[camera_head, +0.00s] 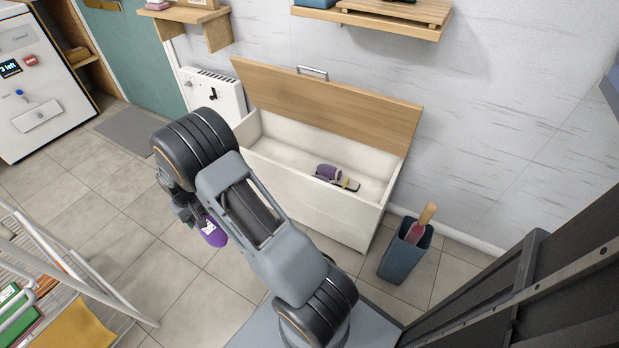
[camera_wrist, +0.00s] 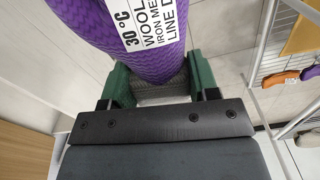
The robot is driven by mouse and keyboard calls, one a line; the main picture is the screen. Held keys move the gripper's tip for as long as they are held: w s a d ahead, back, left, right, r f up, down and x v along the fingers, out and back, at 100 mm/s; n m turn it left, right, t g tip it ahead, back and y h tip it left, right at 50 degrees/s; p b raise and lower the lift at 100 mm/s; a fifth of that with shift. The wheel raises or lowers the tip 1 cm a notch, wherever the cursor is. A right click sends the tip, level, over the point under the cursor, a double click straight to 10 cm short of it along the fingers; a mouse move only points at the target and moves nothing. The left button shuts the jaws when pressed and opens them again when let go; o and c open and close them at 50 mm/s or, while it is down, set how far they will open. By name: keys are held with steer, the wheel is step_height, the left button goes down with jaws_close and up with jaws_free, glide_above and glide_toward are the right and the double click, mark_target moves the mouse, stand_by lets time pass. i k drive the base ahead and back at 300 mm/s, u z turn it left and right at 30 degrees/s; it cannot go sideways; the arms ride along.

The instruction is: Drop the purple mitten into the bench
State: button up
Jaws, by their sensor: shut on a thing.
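The purple mitten (camera_head: 213,233) hangs from my gripper (camera_head: 192,213) to the left of and in front of the bench. In the wrist view the mitten (camera_wrist: 155,55) is ribbed purple with a white care label, and it sits between the green fingers of my gripper (camera_wrist: 160,88), which are shut on it. The bench (camera_head: 290,205) is a white box against the wall with its wooden lid (camera_head: 330,103) raised. Inside it lie a purple-and-white item (camera_head: 328,172) and a small dark and yellowish item (camera_head: 348,184). My arm hides part of the bench's front left.
A blue-grey bin (camera_head: 398,262) with a wooden-handled tool stands right of the bench. A drying rack (camera_head: 70,260) with cloths is at lower left. Wall shelves (camera_head: 385,22) hang above the bench. The tiled floor between the rack and bench is clear.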

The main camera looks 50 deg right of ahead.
mark_target(308, 173)
steer(key=u, duration=0.45)
steer(key=k, duration=0.1)
steer(key=z, duration=1.4)
steer(key=i, duration=0.65)
steer(key=z, duration=0.75)
